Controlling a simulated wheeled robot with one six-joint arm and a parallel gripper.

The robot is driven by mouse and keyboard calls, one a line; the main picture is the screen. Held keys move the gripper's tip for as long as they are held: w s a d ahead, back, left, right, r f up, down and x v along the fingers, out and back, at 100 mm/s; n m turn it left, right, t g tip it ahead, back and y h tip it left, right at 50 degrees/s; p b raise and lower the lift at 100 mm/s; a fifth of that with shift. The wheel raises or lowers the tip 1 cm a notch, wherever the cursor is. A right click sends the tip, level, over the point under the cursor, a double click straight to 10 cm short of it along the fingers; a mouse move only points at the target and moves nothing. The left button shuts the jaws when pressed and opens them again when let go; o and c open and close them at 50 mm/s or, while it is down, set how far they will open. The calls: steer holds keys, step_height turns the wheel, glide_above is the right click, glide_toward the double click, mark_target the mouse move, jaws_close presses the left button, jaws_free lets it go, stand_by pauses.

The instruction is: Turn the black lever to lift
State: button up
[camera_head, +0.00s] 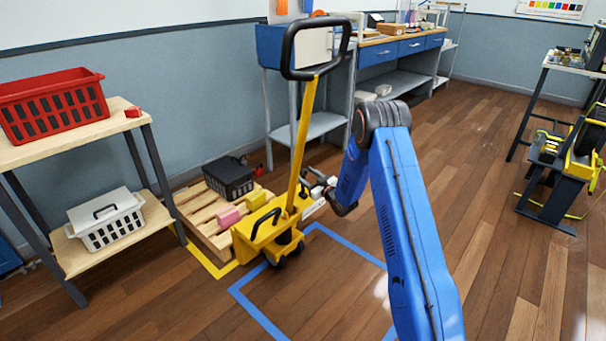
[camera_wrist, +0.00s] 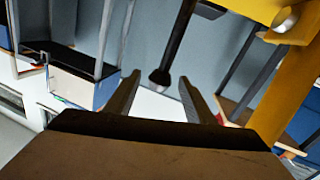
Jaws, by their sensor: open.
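A yellow pallet jack (camera_head: 265,230) stands at a low wooden pallet (camera_head: 196,215); its yellow shaft (camera_head: 304,140) rises to a black loop handle (camera_head: 316,45). A black lever (camera_wrist: 174,42) with a rounded end hangs into the wrist view from the top, beside the yellow body (camera_wrist: 245,8). My gripper (camera_wrist: 159,77) is open, and the lever's end shows between its two fingers; whether it lies in their depth or beyond, I cannot tell.
A black crate (camera_head: 228,177) and small pink and yellow blocks lie on the pallet. A wooden shelf (camera_head: 70,142) with a red basket (camera_head: 52,103) and a white basket (camera_head: 107,222) stands left. Blue tape (camera_head: 250,307) marks the floor.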

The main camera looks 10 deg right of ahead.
steer(key=shift+x, duration=1.4)
jaws_close()
steer(key=w+d+f+m, duration=0.1)
steer(key=w+d+m, duration=0.2)
steer(key=d+m, duration=0.1)
steer(key=shift+w+d+f+g, duration=0.3)
steer(key=shift+w+d+g, duration=0.1)
steer(key=shift+d, duration=0.25)
jaws_free()
